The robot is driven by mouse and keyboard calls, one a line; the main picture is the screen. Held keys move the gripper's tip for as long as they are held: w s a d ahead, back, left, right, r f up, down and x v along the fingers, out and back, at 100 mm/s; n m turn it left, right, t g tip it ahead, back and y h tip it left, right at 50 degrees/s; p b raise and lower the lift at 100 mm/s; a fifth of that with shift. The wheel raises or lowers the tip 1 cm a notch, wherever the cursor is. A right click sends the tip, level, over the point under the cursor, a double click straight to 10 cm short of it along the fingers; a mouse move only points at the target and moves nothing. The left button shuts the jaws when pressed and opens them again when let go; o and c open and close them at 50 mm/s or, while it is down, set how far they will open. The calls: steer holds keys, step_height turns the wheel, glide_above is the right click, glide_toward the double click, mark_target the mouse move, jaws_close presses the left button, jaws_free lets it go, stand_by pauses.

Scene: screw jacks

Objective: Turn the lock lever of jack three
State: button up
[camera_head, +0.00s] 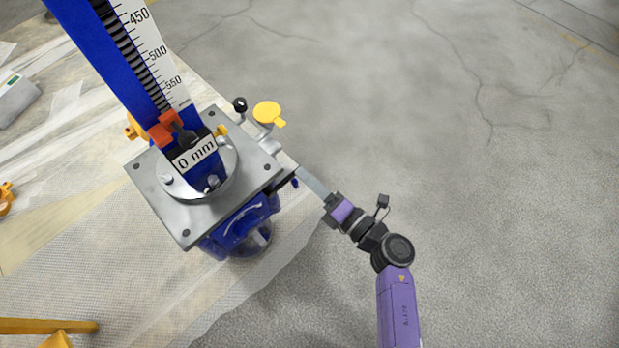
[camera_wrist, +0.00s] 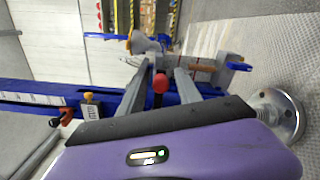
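A jack with a blue column (camera_head: 105,55) and grey top plate (camera_head: 160,190) stands left of centre in the head view. A "0 mm" label sits at the column's foot. My gripper (camera_head: 299,172) reaches the plate's right side from the lower right; its fingertips are partly hidden there. In the wrist view my gripper (camera_wrist: 162,70) is open, its grey fingers apart. A red-ended lever (camera_wrist: 160,84) shows between them, with gaps on both sides; I cannot tell whether it is the lock lever. No jack number is readable.
A black-knobbed handle (camera_head: 239,104) and a yellow cap (camera_head: 268,112) stick up by the plate's far right corner. A yellow bar (camera_head: 50,326) lies at lower left. The grey floor (camera_head: 480,170) on the right is clear. A silver round foot (camera_wrist: 285,113) shows at right in the wrist view.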

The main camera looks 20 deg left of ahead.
steer(key=shift+d, duration=0.1)
steer(key=p+v, duration=0.2)
steer(key=v, duration=0.5)
steer(key=shift+d, duration=0.3)
steer(key=shift+s, duration=0.1)
steer(key=w+d+r+m+t, duration=0.2)
steer(key=w+r+m+t, duration=0.1)
steer(key=w+r+m, duration=0.1)
steer(key=s+d+r+m+t+h, duration=0.4)
steer(key=d+r+m+t+h, duration=0.3)
steer(key=d+m, duration=0.55)
steer(key=s+d+r+m+g+h, duration=0.1)
steer(key=s+d+r+m+h, duration=0.2)
steer(key=s+m, duration=0.45)
steer(key=s+d+r+m+h, duration=0.1)
steer(key=s+d+m+h, duration=0.3)
steer(key=s, duration=0.6)
steer(key=s+d+r+m+g+h, duration=0.1)
steer(key=s+d+r+m+h, duration=0.15)
steer(key=s+d+m, duration=0.4)
step_height(320, 180, up, 29)
steer(key=s+a+p, duration=0.1)
steer(key=s+p, duration=0.1)
steer(key=p, duration=2.7)
steer(key=shift+m+p, duration=0.35)
steer(key=shift+p, duration=0.05)
